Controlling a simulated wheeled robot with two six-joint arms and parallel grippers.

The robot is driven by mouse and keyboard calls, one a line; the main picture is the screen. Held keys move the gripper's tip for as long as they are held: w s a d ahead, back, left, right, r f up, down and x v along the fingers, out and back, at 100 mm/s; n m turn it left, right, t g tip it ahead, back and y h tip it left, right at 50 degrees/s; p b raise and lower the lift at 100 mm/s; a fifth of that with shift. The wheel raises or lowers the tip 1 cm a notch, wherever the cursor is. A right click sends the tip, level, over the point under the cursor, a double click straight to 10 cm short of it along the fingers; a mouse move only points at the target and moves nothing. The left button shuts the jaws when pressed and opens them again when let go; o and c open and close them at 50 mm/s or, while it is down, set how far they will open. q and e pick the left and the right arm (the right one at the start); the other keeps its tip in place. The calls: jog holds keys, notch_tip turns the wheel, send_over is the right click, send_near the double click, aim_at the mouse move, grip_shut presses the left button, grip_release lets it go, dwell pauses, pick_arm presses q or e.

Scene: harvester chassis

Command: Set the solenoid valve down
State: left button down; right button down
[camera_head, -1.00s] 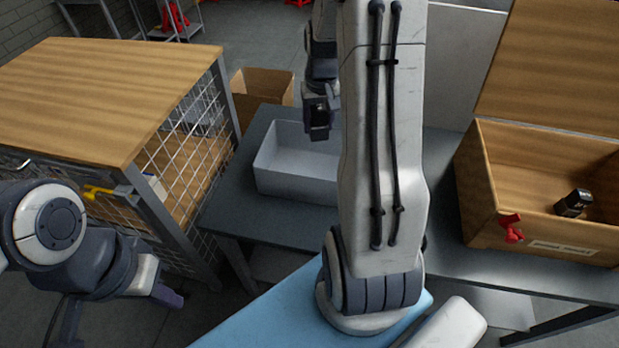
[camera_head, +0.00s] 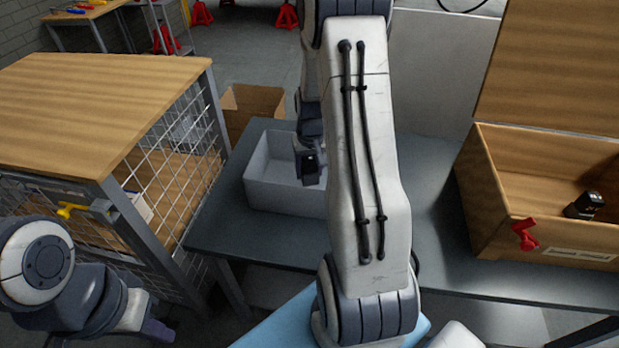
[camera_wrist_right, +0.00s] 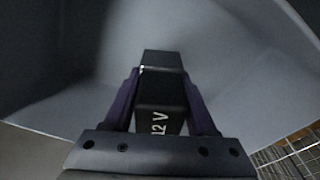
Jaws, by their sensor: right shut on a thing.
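The solenoid valve (camera_wrist_right: 162,88) is a black block marked "12 V", seen in the right wrist view. My right gripper (camera_wrist_right: 163,100) is shut on it, with one dark purple finger on each side. In the head view my right gripper (camera_head: 311,172) is low in the opening of the light grey bin (camera_head: 262,190). The bin's pale inner walls fill most of the right wrist view. Whether the valve touches the bin floor cannot be told. My left gripper (camera_head: 158,331) is at the lower left, below the wire cage, and its jaw opening cannot be made out.
A wooden box (camera_head: 490,215) with a raised lid and a red latch (camera_head: 524,234) stands on the right of the dark table (camera_head: 440,200); another black part (camera_head: 583,205) lies in it. A wire cage with a wooden top (camera_head: 110,100) stands left. A cardboard box (camera_head: 252,103) is behind the bin.

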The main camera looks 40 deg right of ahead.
aim_at(309, 177)
jog(key=shift+f, duration=1.4)
jog(key=shift+c, duration=1)
grip_release()
jog(key=shift+f, duration=0.15)
